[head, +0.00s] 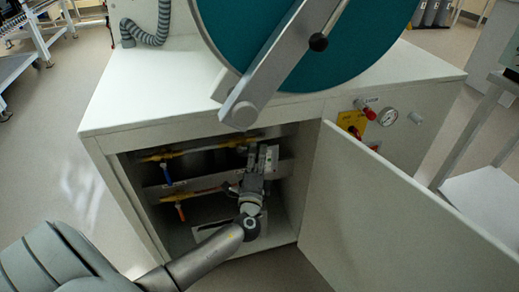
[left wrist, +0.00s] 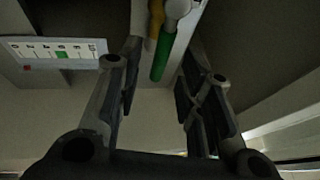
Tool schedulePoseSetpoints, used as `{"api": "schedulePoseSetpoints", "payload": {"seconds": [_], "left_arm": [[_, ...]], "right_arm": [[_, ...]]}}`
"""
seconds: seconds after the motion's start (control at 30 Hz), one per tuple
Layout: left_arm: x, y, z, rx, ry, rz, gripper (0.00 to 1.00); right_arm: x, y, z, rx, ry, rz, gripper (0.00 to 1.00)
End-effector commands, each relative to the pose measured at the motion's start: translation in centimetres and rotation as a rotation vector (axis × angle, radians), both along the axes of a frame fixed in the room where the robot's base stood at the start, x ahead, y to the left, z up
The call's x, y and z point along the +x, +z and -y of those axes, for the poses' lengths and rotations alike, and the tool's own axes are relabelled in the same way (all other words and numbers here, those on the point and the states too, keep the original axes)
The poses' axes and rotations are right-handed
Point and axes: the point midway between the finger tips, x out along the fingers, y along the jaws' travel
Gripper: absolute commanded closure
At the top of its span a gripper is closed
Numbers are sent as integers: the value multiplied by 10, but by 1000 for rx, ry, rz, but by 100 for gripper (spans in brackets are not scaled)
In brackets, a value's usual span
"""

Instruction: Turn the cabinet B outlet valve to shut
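The cabinet (head: 130,117) stands open at the front, with valves on yellow-ended pipes inside. My left gripper (head: 261,153) reaches into its right part, near the upper pipe. In the left wrist view, a green valve handle (left wrist: 163,57) hangs below a yellow pipe part (left wrist: 156,20). My left gripper (left wrist: 162,76) is open, its fingers on either side of the green handle with gaps visible. A blue-handled valve (head: 166,172) and an orange-handled valve (head: 180,211) show to the left of the gripper. I cannot read which valve is the outlet. My right gripper is not in view.
The cabinet door (head: 385,225) is swung open to the right of my arm. A large teal round panel with a grey bar (head: 275,75) overhangs the cabinet top. A white marked strip (left wrist: 55,48) sits left of the fingers. A gauge (head: 387,117) is on the right side.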

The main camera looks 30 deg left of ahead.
Motion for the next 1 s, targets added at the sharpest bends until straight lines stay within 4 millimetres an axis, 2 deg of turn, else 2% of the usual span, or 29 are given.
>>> {"api": "schedulePoseSetpoints", "payload": {"seconds": [0.1, 0.2, 0.53, 0.57, 0.8, 0.83, 1.0], "left_arm": [[15, 3, -7, 1, 0, 2, 65], [21, 4, -11, 0, 0, 0, 65], [25, 5, -12, -1, 0, 0, 65], [25, 5, -12, -1, 0, 0, 67], [25, 5, -12, -1, 0, 0, 98], [25, 5, -12, -1, 0, 0, 100], [25, 5, -12, -1, 0, 0, 100]], "right_arm": [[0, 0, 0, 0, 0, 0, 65], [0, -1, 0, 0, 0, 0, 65], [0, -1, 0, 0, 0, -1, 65], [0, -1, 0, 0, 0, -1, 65], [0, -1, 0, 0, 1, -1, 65], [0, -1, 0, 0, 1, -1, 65], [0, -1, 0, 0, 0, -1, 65]]}}
